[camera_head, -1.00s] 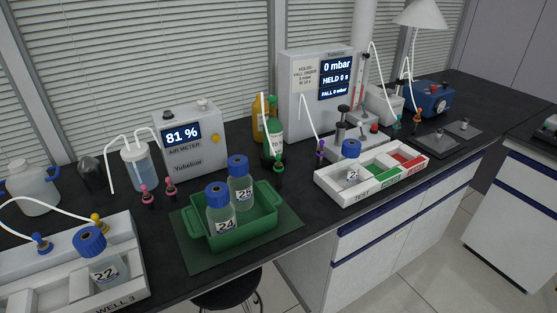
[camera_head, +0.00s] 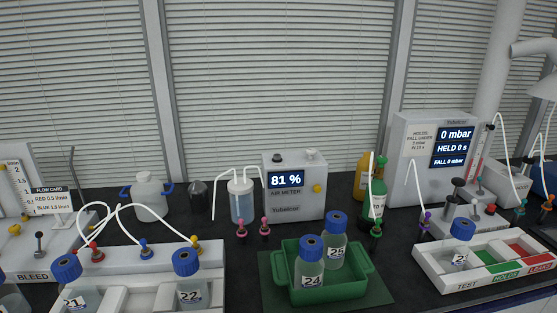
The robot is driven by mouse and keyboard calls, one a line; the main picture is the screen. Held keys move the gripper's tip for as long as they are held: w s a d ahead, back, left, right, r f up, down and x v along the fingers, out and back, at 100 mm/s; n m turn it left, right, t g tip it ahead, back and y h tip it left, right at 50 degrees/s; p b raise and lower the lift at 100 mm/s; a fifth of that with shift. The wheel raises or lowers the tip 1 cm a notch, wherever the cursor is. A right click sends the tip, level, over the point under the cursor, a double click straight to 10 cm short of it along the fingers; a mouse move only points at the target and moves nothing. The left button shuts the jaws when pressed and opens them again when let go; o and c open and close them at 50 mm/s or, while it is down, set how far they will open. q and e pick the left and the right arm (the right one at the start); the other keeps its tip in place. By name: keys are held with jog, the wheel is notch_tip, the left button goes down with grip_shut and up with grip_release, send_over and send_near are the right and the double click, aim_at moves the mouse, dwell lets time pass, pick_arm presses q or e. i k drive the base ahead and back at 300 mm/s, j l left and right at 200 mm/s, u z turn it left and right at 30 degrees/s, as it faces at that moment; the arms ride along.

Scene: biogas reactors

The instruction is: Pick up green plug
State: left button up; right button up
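Another plug, teal-green (camera_head: 519,212), stands at the far right beside the tester. Neither of my grippers shows in the head view.
The green crate (camera_head: 366,265) holds bottles 24 and 25 on a green mat. Right of it is the white test tray (camera_head: 438,278) with one bottle. Pink plugs (camera_head: 265,229) stand before the air meter (camera_head: 296,207). A well rack (camera_head: 215,256) is at left.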

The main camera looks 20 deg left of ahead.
aim_at(378, 221)
jog(key=u, duration=0.45)
jog(key=l+u, duration=0.25)
jog(key=u, duration=0.2)
jog(key=l+u, duration=0.55)
jog(key=u, duration=0.3)
jog(key=l+u, duration=0.3)
jog(key=u, duration=0.15)
